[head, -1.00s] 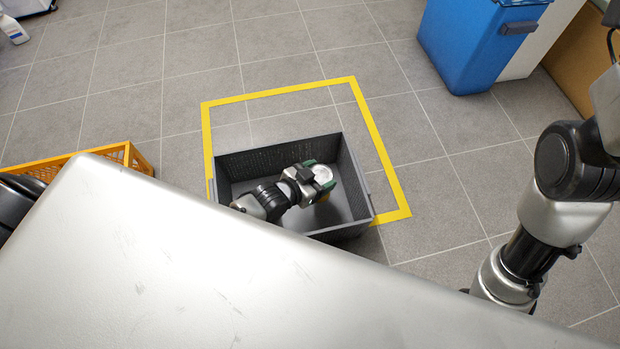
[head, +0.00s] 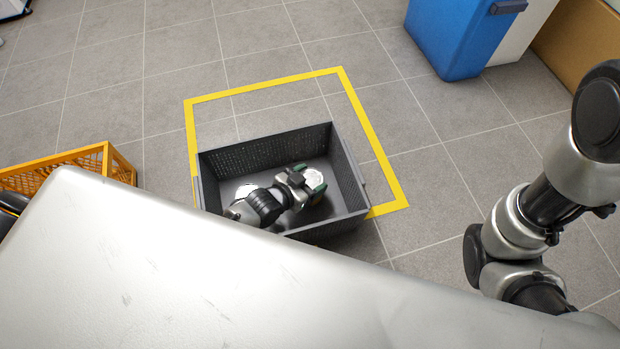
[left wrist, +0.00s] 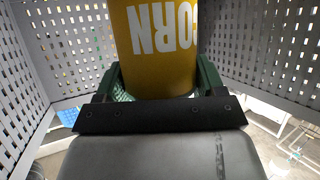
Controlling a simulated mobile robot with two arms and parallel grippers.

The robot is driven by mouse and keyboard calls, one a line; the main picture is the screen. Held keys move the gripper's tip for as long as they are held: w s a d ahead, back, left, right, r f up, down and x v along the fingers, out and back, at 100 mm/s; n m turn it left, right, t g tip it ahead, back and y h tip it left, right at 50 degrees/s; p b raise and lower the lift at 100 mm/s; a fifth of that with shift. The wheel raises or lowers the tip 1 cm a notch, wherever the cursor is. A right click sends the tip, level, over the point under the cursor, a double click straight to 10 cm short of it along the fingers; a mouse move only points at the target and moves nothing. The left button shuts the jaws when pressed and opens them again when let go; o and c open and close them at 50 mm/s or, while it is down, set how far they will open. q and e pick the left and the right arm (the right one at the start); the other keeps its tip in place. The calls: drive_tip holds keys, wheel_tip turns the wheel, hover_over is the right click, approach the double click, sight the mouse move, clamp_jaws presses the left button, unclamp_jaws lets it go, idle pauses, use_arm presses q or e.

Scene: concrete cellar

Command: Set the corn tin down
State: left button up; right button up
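The corn tin (left wrist: 160,50) is yellow with white letters, which read upside down in the left wrist view. In the head view its pale round top (head: 315,177) shows inside the grey crate (head: 350,175), toward its right side. My left gripper (head: 309,179) reaches down into the crate, with its green fingers on either side of the tin. In the left wrist view both fingers (left wrist: 160,85) appear to press against the tin. Whether the tin's base touches the crate floor is hidden. My right arm shows at the right; its gripper is out of view.
A yellow tape square (head: 262,87) marks the floor around the crate. An orange crate (head: 120,165) stands left, a blue bin (head: 455,40) at the back right. Tiled floor is otherwise clear.

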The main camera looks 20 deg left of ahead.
use_arm(q)
drive_tip(key=o, duration=0.4)
